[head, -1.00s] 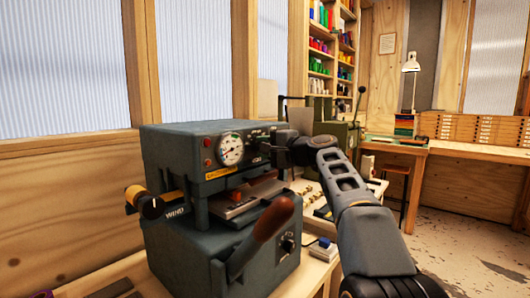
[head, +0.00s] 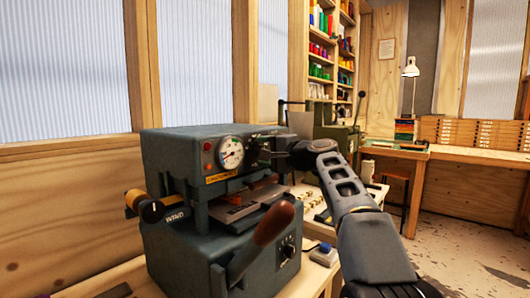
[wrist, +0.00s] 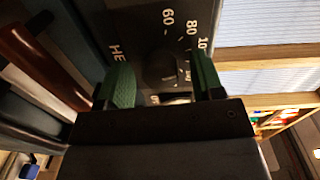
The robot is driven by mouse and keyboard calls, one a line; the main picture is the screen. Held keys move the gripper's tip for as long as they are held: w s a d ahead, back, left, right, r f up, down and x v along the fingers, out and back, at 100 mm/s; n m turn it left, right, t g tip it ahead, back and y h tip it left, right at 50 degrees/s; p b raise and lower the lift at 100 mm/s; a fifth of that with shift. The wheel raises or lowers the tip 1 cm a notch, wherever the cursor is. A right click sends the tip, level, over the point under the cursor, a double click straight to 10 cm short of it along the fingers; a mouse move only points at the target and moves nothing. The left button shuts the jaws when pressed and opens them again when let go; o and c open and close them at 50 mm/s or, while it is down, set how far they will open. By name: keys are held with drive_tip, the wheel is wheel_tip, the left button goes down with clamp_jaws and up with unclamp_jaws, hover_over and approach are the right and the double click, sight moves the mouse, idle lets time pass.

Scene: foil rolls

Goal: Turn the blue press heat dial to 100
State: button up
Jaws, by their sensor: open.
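The blue-grey press (head: 190,215) stands on the bench in the head view, with a round gauge (head: 231,153) on its upper front. In the wrist view the dark heat dial (wrist: 160,70) sits on a black panel with white numbers, 60, 80 and 100 among them, and part of the word HEAT. My gripper (wrist: 163,78) is open, with one green finger on each side of the dial. I cannot tell whether either finger touches it. The dial's pointer is too dark to read. In the head view my gripper (head: 274,152) is at the press's upper right front.
A brown-handled lever (head: 272,223) sticks out from the press front, below my gripper. A WIND knob (head: 152,209) is on the left. A lower dial (head: 288,246) is on the base. A green machine (head: 335,130) stands behind my arm. Open floor lies to the right.

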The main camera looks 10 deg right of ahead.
drive_tip(key=b+v, duration=0.1)
drive_tip(key=v, duration=1.2)
drive_tip(key=shift+s+d, duration=0.15)
drive_tip(key=shift+s, duration=0.2)
wheel_tip(320, 180, down, 14)
drive_tip(key=d+g+h+p, duration=0.2)
drive_tip(key=g+h, duration=0.2)
drive_tip(key=h, duration=0.1)
drive_tip(key=s+a+f+n+g+h+p, duration=0.35)
drive_tip(key=s+f+p, duration=0.25)
drive_tip(key=s, duration=0.2)
drive_tip(key=s+a+n+g+h+p, duration=0.1)
drive_tip(key=s+a+n+p, duration=0.2)
drive_tip(key=s+p, duration=0.3)
drive_tip(key=s+a+r+n+g+h+p, duration=0.1)
drive_tip(key=s+a+n+g+p, duration=0.1)
drive_tip(key=s+p, duration=0.4)
drive_tip(key=shift+a+n, duration=0.9)
drive_tip(key=shift+n, duration=0.05)
